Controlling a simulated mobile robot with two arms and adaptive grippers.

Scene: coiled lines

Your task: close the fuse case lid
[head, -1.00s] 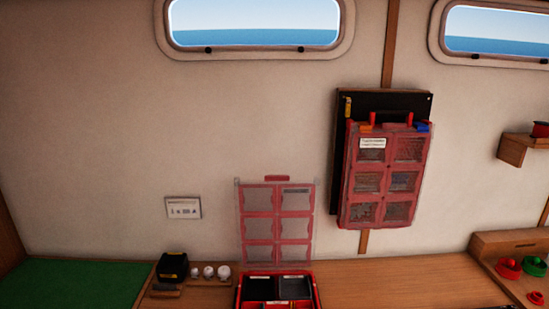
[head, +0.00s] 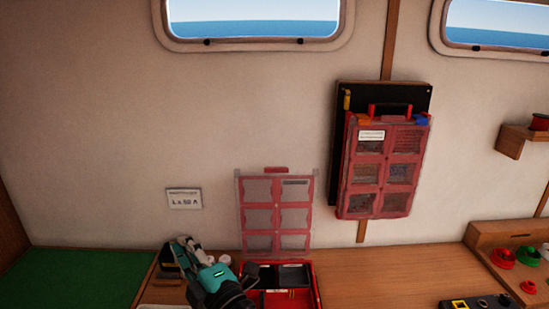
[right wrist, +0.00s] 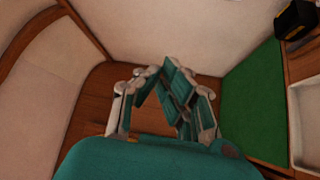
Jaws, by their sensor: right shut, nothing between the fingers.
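The fuse case (head: 318,292) is a red box on the wooden bench, with dark compartments inside. Its clear lid with red-framed panes (head: 276,208) stands upright at the back of the box, so the case is open. My right gripper (head: 182,246), teal and grey, is left of the case, over the small items on the bench. It appears apart from the lid, and my wrist hides the case's left front. In the right wrist view its fingers (right wrist: 165,68) come together with nothing between them. The case is not visible there. My left gripper is not in view.
A second red case (head: 378,170) hangs on a black board on the wall. A small card (head: 184,199) is on the wall. A green mat (head: 60,285) lies at left. Red and green round parts (head: 503,258) sit at right.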

